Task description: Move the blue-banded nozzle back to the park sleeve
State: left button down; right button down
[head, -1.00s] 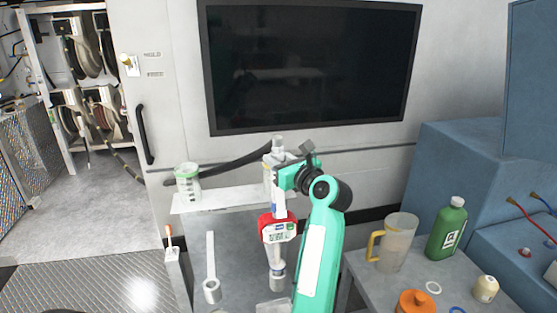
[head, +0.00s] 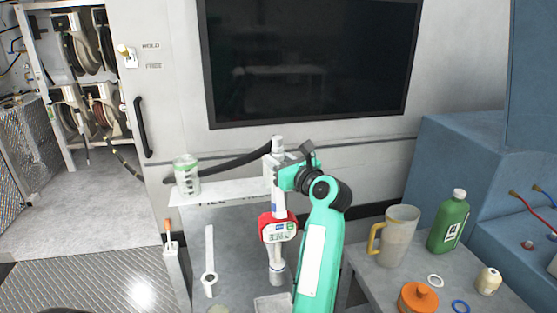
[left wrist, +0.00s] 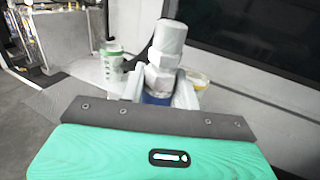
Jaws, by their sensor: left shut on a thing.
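The nozzle (head: 279,208) stands upright, with a blue band, a red-cased meter (head: 278,228) with a small display, and a pale spout (head: 277,262) pointing down. My left gripper (head: 279,182) is shut on its upper body, above the meter. In the left wrist view the nozzle's grey top fitting (left wrist: 166,48) rises between the fingers, with blue (left wrist: 155,98) just below. The spout's lower end is by a pale collar (head: 277,277); I cannot tell whether it is inside or in front of it, or which part is the park sleeve. My right gripper is not in view.
A dark hose (head: 228,167) runs left from the nozzle top. A clear green-marked jar (head: 186,178) stands on the white ledge. A long-handled ring tool (head: 210,268) is left of the spout. A jug (head: 398,240), green bottle (head: 449,224) and orange pot (head: 418,298) are on the right table.

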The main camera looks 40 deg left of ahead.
pick_arm(q)
jog(key=shift+f+b, duration=0.25)
jog(key=shift+b, duration=0.2)
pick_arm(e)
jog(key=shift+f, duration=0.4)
pick_arm(q)
jog(key=c, duration=0.9)
grip_release()
jog(key=shift+c, duration=0.2)
jog(key=shift+f, duration=0.1)
notch_tip(320, 180, up, 20)
jog(key=b, duration=0.2)
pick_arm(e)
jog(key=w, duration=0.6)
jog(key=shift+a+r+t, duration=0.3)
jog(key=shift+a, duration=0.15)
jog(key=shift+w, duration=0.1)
